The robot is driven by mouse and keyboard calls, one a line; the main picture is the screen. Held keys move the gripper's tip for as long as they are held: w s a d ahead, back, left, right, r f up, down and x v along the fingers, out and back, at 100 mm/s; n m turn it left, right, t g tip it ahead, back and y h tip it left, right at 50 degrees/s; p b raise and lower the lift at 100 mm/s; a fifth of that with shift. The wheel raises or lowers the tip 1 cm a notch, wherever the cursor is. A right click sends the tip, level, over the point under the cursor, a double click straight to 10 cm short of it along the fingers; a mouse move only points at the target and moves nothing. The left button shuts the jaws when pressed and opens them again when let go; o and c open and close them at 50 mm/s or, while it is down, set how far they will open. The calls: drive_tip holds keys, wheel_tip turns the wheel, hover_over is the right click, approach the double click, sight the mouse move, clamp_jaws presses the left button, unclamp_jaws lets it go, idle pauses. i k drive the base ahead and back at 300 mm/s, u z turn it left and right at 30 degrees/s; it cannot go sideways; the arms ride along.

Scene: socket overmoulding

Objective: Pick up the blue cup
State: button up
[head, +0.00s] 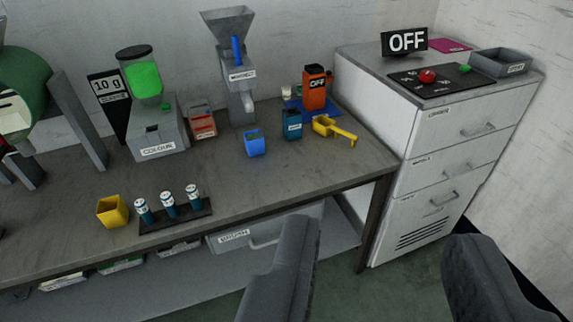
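The blue cup (254,143) stands upright on the grey workbench (330,178), in front of the hopper machine. Something dark or greenish shows inside its mouth, too small to tell what. My gripper (375,240) is in the foreground at the lower right, with its two dark fingers wide apart and nothing between them. It is nearer to the camera than the bench's front edge and to the right of the cup, well apart from it.
The hopper machine (240,100) is behind. A yellow cup (112,211) and vial rack (176,218) stand front left. Bench before the cup is clear.

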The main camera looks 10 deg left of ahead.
sight(255, 143)
drive_tip(key=z, duration=0.15)
drive_tip(key=k, duration=0.45)
drive_tip(key=u, duration=0.55)
drive_tip(key=i, duration=2)
drive_tip(key=z, duration=0.5)
